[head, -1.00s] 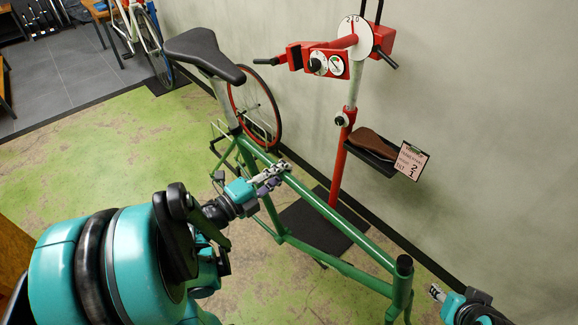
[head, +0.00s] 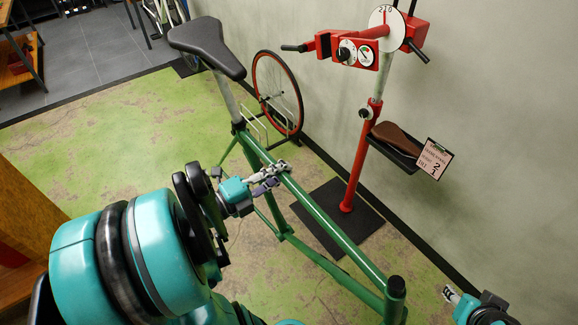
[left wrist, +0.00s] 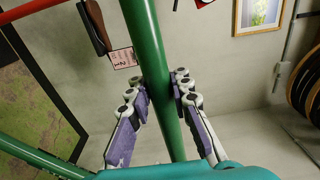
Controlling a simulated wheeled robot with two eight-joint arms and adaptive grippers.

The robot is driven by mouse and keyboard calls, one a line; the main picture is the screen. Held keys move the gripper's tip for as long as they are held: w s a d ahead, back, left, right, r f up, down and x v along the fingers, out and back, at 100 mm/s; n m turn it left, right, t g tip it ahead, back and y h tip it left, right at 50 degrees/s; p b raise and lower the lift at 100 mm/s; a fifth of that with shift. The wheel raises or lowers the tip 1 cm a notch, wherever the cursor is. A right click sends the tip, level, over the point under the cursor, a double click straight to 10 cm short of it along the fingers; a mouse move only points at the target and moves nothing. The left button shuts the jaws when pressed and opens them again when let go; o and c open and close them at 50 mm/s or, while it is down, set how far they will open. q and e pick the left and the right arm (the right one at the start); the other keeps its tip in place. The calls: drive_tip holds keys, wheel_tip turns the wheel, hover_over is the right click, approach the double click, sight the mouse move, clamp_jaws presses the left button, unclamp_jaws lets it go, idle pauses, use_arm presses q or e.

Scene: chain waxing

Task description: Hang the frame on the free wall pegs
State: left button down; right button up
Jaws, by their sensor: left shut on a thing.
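The green bike frame (head: 326,216) carries a black saddle (head: 208,45) on a silver seatpost and slants across the middle of the head view. My left gripper (head: 275,176) is shut around its top tube, which also runs between the fingers in the left wrist view (left wrist: 148,50). My right gripper (head: 452,293) is at the lower right, apart from the head tube (head: 394,296); its jaw opening is too small to judge. The lower end of the frame is cut off by the picture edge. I cannot make out any wall pegs.
A red repair stand (head: 358,160) on a dark mat (head: 312,238) stands by the wall, its tray holding a brown saddle (head: 396,138). A red-rimmed wheel (head: 277,92) stands behind the frame. A wooden panel (head: 28,215) is at left. Round tyres (left wrist: 305,85) show at right in the wrist view.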

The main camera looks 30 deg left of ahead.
use_arm(q)
drive_tip(key=v, duration=0.6)
drive_tip(key=shift+s+r, duration=0.2)
drive_tip(key=shift+s, duration=0.05)
idle(0.3)
drive_tip(key=shift+w, duration=0.15)
idle(1.7)
drive_tip(key=shift+x, duration=3.4)
drive_tip(key=shift+w+f, duration=0.1)
drive_tip(key=shift+w, duration=0.1)
